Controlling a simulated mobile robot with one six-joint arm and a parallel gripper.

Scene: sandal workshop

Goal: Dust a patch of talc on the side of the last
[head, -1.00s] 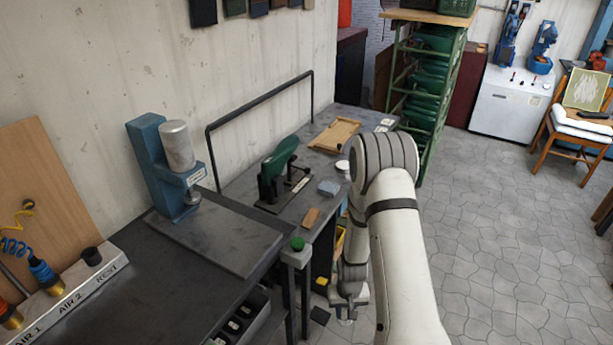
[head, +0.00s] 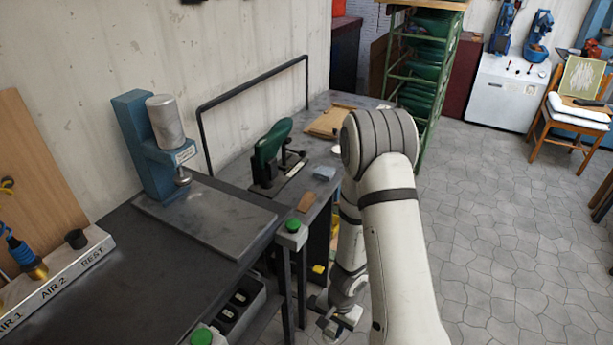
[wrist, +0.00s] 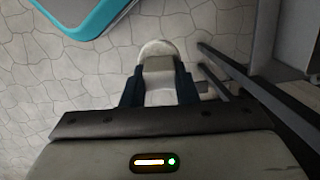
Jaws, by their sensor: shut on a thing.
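The green last (head: 272,140) stands on a dark holder on the far bench, by the wall, in the head view. My gripper (head: 338,318) hangs low in the aisle beside the bench legs, below and to the right of the last and well apart from it. In the wrist view, my gripper (wrist: 160,92) is shut on a pale, round-ended pad (wrist: 158,47) with a grey block part between the dark blue fingers. The pad's underside is hidden. No white patch shows on the last's visible side.
A blue press (head: 138,140) stands on the near bench. A green button (head: 293,225) sits at the bench corner. A grey-blue block (head: 325,173), brown piece (head: 306,201) and wooden tray (head: 328,123) lie on the far bench.

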